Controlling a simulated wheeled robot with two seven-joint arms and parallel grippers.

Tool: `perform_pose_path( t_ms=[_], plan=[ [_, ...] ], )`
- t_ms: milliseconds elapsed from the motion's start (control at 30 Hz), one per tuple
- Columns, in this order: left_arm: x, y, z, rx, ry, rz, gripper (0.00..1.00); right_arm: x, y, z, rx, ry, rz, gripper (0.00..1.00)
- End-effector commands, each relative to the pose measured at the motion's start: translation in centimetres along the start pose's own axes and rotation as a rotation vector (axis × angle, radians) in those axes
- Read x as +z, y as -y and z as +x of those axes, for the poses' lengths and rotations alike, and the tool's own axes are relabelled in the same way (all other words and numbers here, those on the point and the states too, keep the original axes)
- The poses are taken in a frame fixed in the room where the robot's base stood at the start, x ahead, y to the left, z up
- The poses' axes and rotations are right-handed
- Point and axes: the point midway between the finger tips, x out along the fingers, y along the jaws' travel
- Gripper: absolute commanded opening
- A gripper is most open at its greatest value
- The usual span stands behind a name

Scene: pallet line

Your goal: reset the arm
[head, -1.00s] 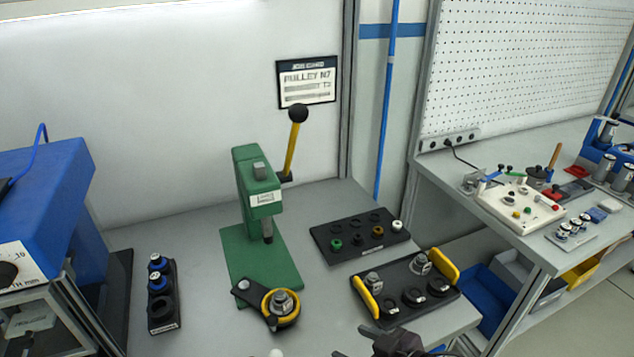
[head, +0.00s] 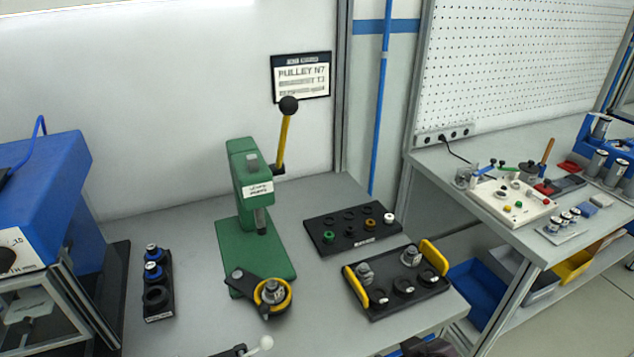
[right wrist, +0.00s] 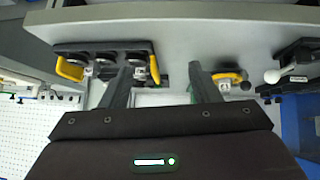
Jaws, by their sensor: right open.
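My right gripper (right wrist: 161,82) is open and empty in the right wrist view, its two dark fingers apart over the bench's front edge. In the head view only a dark part of my right arm shows at the bottom edge. The black tray with yellow handles (right wrist: 105,48) lies beyond the left finger, and the yellow-rimmed pulley on its black arm (right wrist: 228,77) lies beyond the right finger. In the head view the pulley (head: 272,293) sits in front of the green press (head: 252,205), and the tray (head: 398,303) is to its right. My left gripper is not in view.
A black rack with coloured rings (head: 350,232) lies behind the tray. A narrow black holder with blue-topped parts (head: 155,285) and a blue machine (head: 40,190) stand left. A white-knobbed lever (head: 262,345) is at the front edge. A second bench (head: 560,250) stands right.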

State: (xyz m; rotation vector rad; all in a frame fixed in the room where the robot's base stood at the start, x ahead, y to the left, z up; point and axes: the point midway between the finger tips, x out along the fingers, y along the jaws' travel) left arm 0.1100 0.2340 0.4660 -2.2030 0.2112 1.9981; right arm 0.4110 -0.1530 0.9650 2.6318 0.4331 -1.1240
Motion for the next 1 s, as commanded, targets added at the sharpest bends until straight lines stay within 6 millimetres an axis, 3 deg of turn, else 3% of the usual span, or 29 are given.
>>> perform_pose_path(
  t_ms=[233,467,767,867,1000],
  plan=[
    [0.3,-0.6,0.0,0.007,0.004,0.002,0.36,4.7,-1.1,-2.6,0.058,0.249,0.126,0.56],
    [0.3,-0.7,0.0,0.008,0.004,0.003,0.36,8.8,-0.5,-5.0,0.035,0.460,0.227,0.56],
    [0.3,-0.7,0.0,0.008,0.004,0.003,0.36,13.6,0.1,2.9,0.028,0.485,0.218,0.56],
    [0.3,-0.7,0.0,0.008,0.004,0.002,0.36,16.1,0.6,5.8,0.024,0.498,0.217,0.56],
    [0.2,-0.6,0.0,0.008,0.004,0.002,0.36,21.2,1.6,10.4,0.016,0.523,0.214,0.56]
  ],
)
